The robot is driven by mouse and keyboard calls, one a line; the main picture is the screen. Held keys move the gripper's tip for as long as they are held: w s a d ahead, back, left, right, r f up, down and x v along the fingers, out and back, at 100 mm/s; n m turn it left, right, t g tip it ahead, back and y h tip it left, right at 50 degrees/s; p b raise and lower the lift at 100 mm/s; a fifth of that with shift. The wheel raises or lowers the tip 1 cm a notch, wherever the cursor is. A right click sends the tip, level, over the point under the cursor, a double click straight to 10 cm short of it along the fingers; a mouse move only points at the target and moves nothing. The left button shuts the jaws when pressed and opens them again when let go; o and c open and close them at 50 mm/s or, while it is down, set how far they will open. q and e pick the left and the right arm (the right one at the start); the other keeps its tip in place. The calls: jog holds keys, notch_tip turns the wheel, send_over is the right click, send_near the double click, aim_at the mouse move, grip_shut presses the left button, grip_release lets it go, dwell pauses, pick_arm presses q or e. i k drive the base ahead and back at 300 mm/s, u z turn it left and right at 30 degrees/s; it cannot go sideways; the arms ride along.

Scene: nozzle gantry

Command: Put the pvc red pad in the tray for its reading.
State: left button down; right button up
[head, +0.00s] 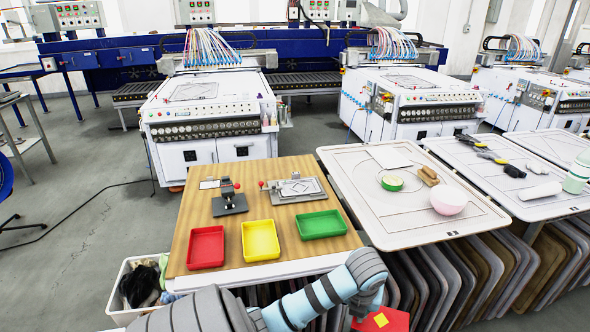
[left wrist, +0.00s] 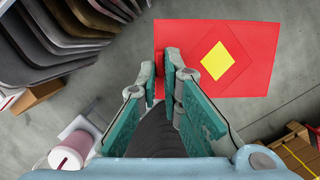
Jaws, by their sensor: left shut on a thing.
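My left gripper (left wrist: 168,72) is shut on the edge of a red pad (left wrist: 262,75), a flat red sheet with a yellow diamond on it. In the head view the red pad (head: 372,325) shows at the bottom, in front of the table's near edge and partly hidden by my arm. A red tray (head: 206,261), a yellow tray (head: 260,256) and a green tray (head: 322,236) stand in a row on the wooden table and look empty. Behind them are a small gauge on a dark base (head: 230,205) and a flat metal fixture (head: 297,204). My right gripper is not in view.
A small framed card (head: 210,184) lies at the table's back left. A white-topped table (head: 350,185) with green tape and a pink bowl stands at the right. A white bin (head: 122,310) stands at the left. White machines stand behind.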

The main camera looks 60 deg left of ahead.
aim_at(259, 242)
jog(key=i, duration=1.65)
jog(key=u, duration=3.2)
